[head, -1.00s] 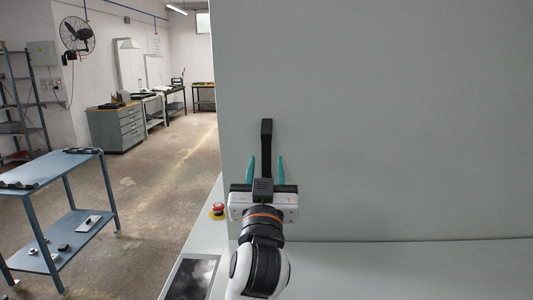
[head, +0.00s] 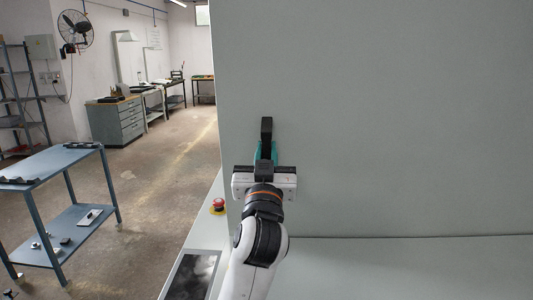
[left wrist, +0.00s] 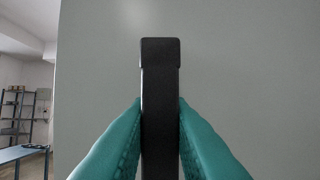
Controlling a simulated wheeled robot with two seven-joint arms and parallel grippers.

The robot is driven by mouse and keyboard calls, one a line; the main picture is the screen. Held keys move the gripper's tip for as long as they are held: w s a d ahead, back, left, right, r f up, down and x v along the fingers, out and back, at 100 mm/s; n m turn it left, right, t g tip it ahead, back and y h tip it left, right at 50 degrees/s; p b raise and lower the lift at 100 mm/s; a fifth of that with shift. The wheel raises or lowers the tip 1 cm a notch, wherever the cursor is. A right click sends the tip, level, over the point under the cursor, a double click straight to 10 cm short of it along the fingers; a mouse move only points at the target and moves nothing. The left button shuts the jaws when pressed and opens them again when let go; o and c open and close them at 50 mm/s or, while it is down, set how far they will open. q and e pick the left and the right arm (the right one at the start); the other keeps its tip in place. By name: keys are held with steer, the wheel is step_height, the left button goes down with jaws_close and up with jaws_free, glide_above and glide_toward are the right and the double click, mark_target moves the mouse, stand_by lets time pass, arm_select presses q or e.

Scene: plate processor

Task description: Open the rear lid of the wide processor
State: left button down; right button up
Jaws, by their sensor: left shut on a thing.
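The rear lid (head: 380,130) is a large pale grey upright panel that fills the right side of the head view. A black vertical handle (head: 267,128) stands on it near its left edge. My left gripper (head: 266,152) is shut on this handle, its teal fingers against both sides. In the left wrist view the handle (left wrist: 160,90) stands upright between the two fingers, and the lid (left wrist: 240,70) lies behind it. My right gripper is not in view.
The processor's pale top (head: 400,265) lies below the lid, with a red emergency button (head: 219,204) and a dark screen (head: 192,275) at its left. A blue shelf table (head: 60,165) stands at the left. The floor between is clear.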

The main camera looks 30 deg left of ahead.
arm_select(q)
steer(key=shift+w+a+r+p, duration=0.1)
steer(key=shift+w+r+p, duration=0.05)
steer(key=shift+r+p, duration=0.15)
steer(key=w+p, duration=0.1)
steer(key=a+r+p, duration=0.1)
steer(key=p, duration=0.1)
steer(key=shift+w+a+r+g, duration=0.1)
steer(key=shift+w+r+g, duration=0.05)
steer(key=shift+w+g, duration=0.25)
steer(key=shift+g+h, duration=0.7)
steer(key=shift+g, duration=0.1)
steer(key=p+x, duration=0.2)
steer(key=f+p+x, duration=0.1)
steer(key=p+x, duration=0.1)
steer(key=x, duration=0.1)
steer(key=shift+w+a, duration=0.2)
steer(key=shift+w, duration=0.15)
steer(key=c, duration=1.4)
jaws_free()
steer(key=shift+f, duration=0.1)
steer(key=shift+o, duration=0.4)
steer(key=shift+d, duration=0.1)
steer(key=shift+s, duration=0.1)
